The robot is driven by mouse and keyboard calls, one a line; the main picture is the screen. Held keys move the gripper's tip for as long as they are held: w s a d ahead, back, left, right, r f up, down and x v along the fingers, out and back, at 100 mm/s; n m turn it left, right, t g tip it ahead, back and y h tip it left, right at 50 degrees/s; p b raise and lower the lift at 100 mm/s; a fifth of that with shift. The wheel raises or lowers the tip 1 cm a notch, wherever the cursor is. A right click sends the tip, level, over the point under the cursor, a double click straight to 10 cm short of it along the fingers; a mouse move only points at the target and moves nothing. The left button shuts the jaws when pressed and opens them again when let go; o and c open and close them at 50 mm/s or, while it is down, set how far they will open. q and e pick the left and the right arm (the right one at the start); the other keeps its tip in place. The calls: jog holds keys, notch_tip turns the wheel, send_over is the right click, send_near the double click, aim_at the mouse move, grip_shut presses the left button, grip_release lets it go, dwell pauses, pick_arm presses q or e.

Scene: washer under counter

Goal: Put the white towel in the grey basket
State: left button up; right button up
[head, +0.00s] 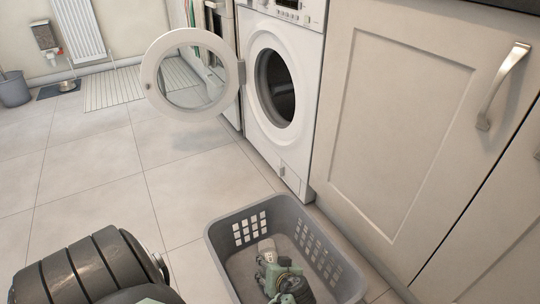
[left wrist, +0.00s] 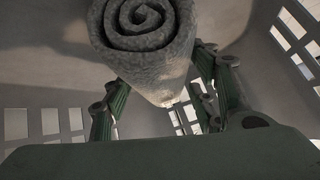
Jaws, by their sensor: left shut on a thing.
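The white towel (left wrist: 145,45) is rolled up, and its spiral end faces the left wrist camera. My left gripper (left wrist: 163,78) has its fingers on both sides of the towel and is shut on it. In the head view, my left gripper (head: 268,262) is down inside the grey basket (head: 222,222), with a small pale part of the towel (head: 266,245) showing at its fingers. The basket's slotted walls surround the gripper in the left wrist view. I cannot tell whether the towel touches the basket floor. My right gripper is not in view.
The basket stands on the tiled floor beside cupboard doors (head: 400,120). A white washer (head: 285,90) is behind it, its round door (head: 157,92) swung wide open to the left. A grey bin (head: 14,90) stands far left. The floor at left is mostly clear.

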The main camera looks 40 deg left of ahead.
pick_arm(q)
jog(key=shift+f, duration=0.15)
jog(key=o, duration=1.3)
jog(key=shift+o, duration=0.2)
